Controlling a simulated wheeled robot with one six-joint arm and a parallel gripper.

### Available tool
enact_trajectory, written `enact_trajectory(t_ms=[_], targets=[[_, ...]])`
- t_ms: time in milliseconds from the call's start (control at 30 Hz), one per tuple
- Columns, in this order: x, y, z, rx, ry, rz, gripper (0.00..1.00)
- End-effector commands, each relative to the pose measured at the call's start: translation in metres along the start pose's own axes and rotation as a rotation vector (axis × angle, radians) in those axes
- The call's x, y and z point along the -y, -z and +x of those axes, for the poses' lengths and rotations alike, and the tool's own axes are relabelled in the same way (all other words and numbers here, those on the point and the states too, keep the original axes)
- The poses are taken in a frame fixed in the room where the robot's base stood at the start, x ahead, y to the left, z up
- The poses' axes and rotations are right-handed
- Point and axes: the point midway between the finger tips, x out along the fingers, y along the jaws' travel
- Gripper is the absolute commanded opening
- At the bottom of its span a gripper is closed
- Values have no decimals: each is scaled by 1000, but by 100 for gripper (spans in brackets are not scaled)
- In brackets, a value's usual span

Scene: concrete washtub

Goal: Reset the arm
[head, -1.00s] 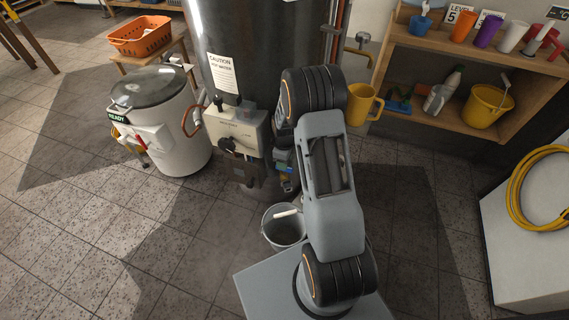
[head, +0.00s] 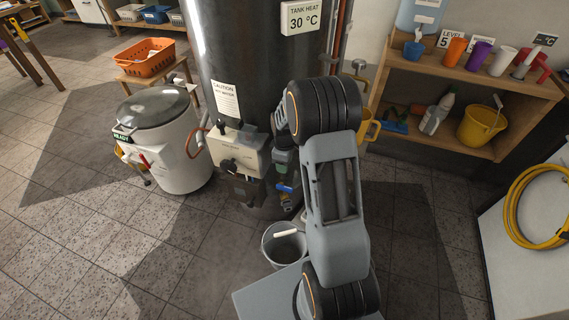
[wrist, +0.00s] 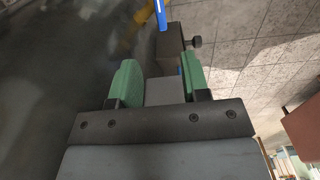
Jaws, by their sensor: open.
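My gripper (wrist: 159,82) shows in the wrist view with its two green pads apart and nothing held between them. Beyond the pads are a dark box-shaped part (wrist: 170,42) and a blue bar (wrist: 160,14). In the head view my arm rises from its base and bends at the elbow in front of the dark tank (head: 255,60). A blue-handled valve (head: 286,187) shows just left of my arm, low by the tank.
A grey bucket (head: 284,246) stands beside my base. A white lidded drum (head: 182,155) is at left. A wooden shelf (head: 450,80) and a yellow hose (head: 535,210) are at right. The left floor is open.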

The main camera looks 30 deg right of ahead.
Motion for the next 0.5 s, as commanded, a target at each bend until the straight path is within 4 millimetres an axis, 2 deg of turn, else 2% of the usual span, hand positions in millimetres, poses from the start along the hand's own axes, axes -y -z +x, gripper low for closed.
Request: enact_trajectory(t_ms=[300, 367, 433, 467, 500], targets=[[0, 0, 0, 0, 0, 0, 43], [2, 1, -12, -4, -6, 8, 43], [7, 2, -37, -11, -17, 33, 43], [11, 3, -51, -16, -23, 49, 43], [17, 4, -74, -24, -34, 74, 43]])
